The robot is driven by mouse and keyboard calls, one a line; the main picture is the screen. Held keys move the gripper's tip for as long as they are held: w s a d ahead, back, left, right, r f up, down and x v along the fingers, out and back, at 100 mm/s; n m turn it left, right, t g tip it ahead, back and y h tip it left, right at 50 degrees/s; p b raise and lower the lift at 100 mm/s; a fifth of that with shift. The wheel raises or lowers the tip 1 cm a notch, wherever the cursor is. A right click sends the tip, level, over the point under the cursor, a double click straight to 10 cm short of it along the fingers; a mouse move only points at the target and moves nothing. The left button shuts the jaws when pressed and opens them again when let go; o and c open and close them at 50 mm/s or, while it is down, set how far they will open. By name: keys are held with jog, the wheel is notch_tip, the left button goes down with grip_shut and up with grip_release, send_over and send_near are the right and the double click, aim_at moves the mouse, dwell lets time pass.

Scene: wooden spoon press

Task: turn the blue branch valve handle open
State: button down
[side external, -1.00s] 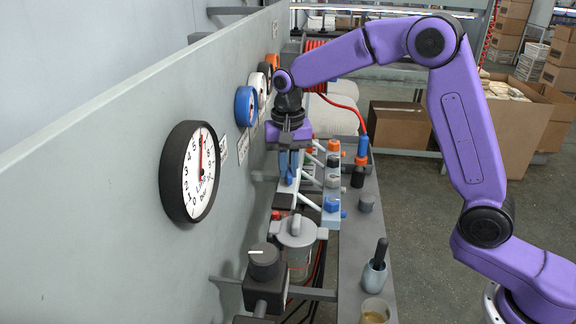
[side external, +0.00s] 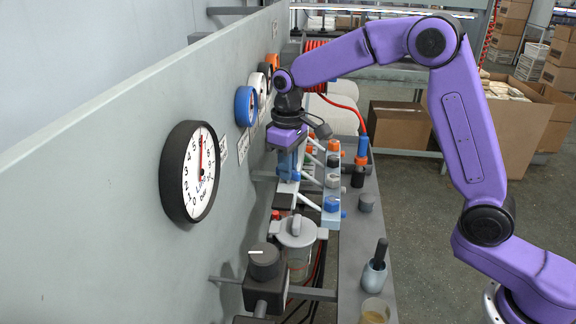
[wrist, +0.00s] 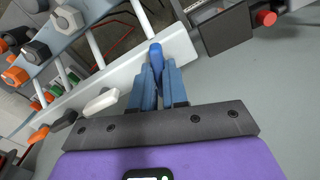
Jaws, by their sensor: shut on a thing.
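The blue branch valve handle (wrist: 156,60) shows in the wrist view on a pale manifold bar, between the fingers of my gripper (wrist: 158,80). My gripper's blue fingers are shut on it. In the side view my gripper (side external: 288,168) points down at the manifold bar, close to the grey panel, and its fingers largely hide the handle. The handle's exact angle is hard to tell there.
White (wrist: 101,102), black and orange handles sit farther along the same bar. A row of coloured fittings (side external: 332,203) runs parallel to it. A large pressure gauge (side external: 190,172) and a blue-rimmed gauge (side external: 245,106) are on the panel. A lidded jar (side external: 297,240) stands nearer the camera.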

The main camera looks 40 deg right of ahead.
jog(key=shift+n, duration=1.9)
jog(key=shift+r, duration=0.1)
jog(key=c, duration=1.1)
grip_release()
jog(key=shift+c, duration=0.2)
notch_tip(320, 180, up, 17)
jog(key=shift+r, duration=0.15)
jog(key=s+f+n, duration=0.1)
jog(key=s+f, duration=0.3)
jog(key=s, duration=0.4)
jog(key=s+f+n, duration=0.1)
jog(key=s+f, duration=0.3)
jog(key=s, duration=0.4)
jog(key=s+d+f+n, duration=0.1)
jog(key=s+d+f, duration=0.3)
jog(key=s, duration=0.5)
jog(key=s+d+f, duration=0.4)
jog(key=s+f, duration=0.1)
jog(key=s, duration=0.4)
jog(key=shift+s+d+f+n, duration=0.15)
jog(key=shift+s+d+n, duration=0.15)
jog(key=shift+d+n, duration=0.1)
